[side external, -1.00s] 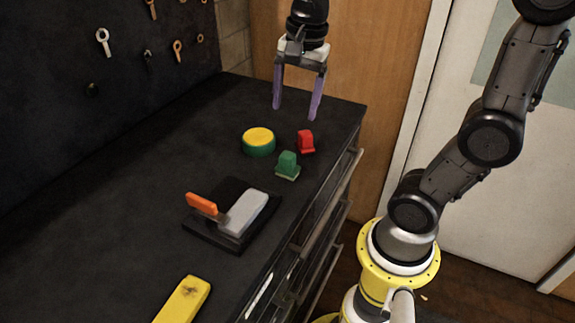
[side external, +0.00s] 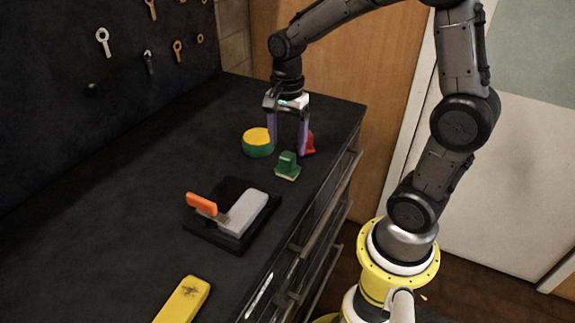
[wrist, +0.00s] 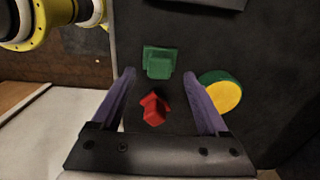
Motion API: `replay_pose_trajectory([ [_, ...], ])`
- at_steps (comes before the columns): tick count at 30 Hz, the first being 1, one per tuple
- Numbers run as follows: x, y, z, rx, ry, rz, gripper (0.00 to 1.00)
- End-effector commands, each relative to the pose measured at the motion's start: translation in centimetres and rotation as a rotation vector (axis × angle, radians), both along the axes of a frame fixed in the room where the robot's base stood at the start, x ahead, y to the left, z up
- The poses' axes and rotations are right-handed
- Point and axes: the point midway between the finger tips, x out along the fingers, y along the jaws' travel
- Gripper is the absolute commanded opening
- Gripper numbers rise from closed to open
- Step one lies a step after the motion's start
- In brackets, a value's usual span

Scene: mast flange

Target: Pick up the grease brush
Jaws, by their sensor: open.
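An orange-handled tool (side external: 201,204), which may be the grease brush, rests with its handle raised on a black tray (side external: 229,240) beside a pale grey block (side external: 246,210). I cannot tell its bristle end from the block. My gripper (side external: 287,150) points down, open and empty, at the far end of the bench, away from the tool. In the wrist view the open fingers (wrist: 159,75) frame a red piece (wrist: 154,110) and a green block (wrist: 159,62). The tool is not visible there.
A yellow-topped green disc (side external: 258,142) is left of my fingers, and the red piece (side external: 309,145) is partly behind the right one. The green block (side external: 287,166) stands nearer the tray. A yellow bar (side external: 183,300) lies at the near edge. The bench left of the tray is clear.

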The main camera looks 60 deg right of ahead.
Motion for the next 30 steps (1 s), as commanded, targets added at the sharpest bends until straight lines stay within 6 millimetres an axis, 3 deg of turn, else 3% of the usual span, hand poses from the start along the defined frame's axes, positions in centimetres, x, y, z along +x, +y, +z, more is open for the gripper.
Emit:
replay_pose_trajectory([
  [9,-0.1,0.0,-4.2,0.001,0.006,0.000,0.78],
  [20,-0.1,-0.1,-5.0,0.000,0.002,0.000,0.76],
  [30,-0.1,-0.1,-5.0,0.000,0.001,0.000,0.14],
])
